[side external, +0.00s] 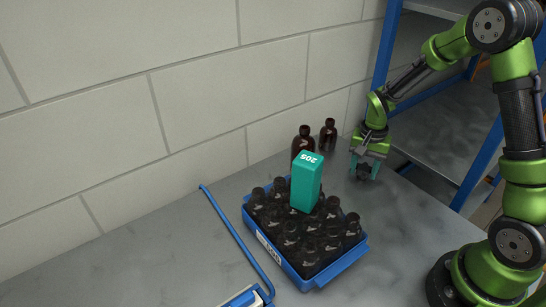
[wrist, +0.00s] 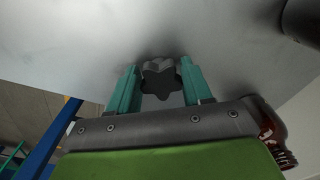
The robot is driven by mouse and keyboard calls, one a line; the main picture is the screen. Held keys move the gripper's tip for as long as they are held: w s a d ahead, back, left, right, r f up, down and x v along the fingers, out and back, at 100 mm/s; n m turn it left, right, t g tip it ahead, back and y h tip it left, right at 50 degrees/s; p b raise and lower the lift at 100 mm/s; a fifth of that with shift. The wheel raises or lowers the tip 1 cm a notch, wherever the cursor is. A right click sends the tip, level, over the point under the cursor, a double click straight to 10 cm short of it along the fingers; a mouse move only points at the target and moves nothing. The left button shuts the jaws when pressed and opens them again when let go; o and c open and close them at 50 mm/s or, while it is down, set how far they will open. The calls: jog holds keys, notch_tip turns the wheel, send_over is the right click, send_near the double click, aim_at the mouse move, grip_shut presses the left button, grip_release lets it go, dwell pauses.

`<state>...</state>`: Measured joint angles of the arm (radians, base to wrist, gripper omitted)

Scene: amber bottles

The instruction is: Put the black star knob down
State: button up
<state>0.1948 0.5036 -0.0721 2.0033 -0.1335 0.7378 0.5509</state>
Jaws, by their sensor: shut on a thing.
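The black star knob (wrist: 159,80) is between the two teal fingers of my gripper (wrist: 160,88) in the wrist view. My gripper is shut on it. In the side external view my gripper (side external: 365,172) points down at the far right part of the grey table, with the dark knob (side external: 363,171) at its fingertips. The knob is close to the table top; I cannot tell whether it touches it.
A blue crate (side external: 318,281) of dark bottles stands left of my gripper, with a teal box (side external: 306,182) marked 205 on top. Two amber bottles (side external: 303,140) (side external: 328,134) stand near the wall. A blue rod (side external: 236,237) lies at left. A blue-framed shelf (side external: 478,163) is at right.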

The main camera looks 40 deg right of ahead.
aim_at(364, 169)
jog(key=shift+f, duration=0.1)
jog(key=o, duration=1)
notch_tip(364, 169, up, 12)
jog(key=shift+s+a+r+n+t+y, duration=0.35)
jog(key=shift+s+a+r+n+t, duration=0.95)
jog(key=shift+s+a+r, duration=0.75)
jog(key=shift+s+a+r+n+t+y, duration=0.3)
jog(key=shift+s+a+r+n+t, duration=0.95)
jog(key=shift+s+a+r, duration=0.85)
jog(key=shift+s+a+r+n+t+y, duration=0.35)
jog(key=shift+s+a+r+n+t, duration=0.95)
jog(key=shift+s+a, duration=1.1)
jog(key=shift+d+r+g, duration=0.1)
jog(key=shift+r+g, duration=0.15)
jog(key=shift+r, duration=0.1)
